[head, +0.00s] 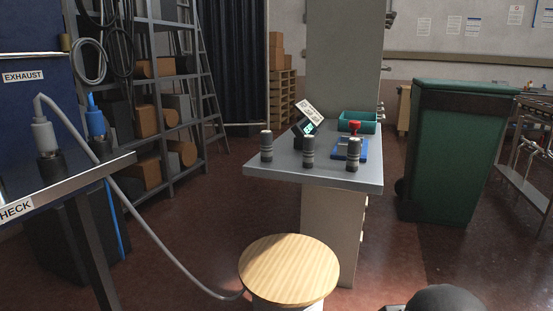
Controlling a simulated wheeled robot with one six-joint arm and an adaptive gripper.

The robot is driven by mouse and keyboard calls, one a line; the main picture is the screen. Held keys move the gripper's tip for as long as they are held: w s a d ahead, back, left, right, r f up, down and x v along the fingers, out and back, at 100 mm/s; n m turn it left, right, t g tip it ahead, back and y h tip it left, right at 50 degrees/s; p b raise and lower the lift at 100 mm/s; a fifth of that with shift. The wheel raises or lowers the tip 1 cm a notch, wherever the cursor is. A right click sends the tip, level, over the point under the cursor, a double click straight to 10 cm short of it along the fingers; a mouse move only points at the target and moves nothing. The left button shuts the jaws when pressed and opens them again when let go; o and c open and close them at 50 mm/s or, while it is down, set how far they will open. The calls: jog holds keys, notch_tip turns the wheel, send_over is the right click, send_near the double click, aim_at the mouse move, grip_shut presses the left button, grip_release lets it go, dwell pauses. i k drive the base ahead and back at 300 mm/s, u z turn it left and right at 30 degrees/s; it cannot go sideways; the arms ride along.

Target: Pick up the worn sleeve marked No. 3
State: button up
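Three small upright cylinders, dark with grey bands, stand in a row on the grey bench top (330,175): a left cylinder (266,147), a middle cylinder (308,153) and a right cylinder (353,155). They look like sleeves, but no number is legible on any of them, so I cannot tell which is No. 3. A tilted white card (310,112) with unreadable print stands behind the middle one, above a black object with a teal patch (303,128). My gripper is not in view.
Behind the right cylinder are a blue holder (344,150), a red-topped item (355,127) and a green tray (370,127). A round wooden stool (289,269) stands before the bench.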

aim_at(309, 150)
jog(key=u, duration=2.3)
jog(key=k, duration=0.4)
jog(key=z, duration=0.7)
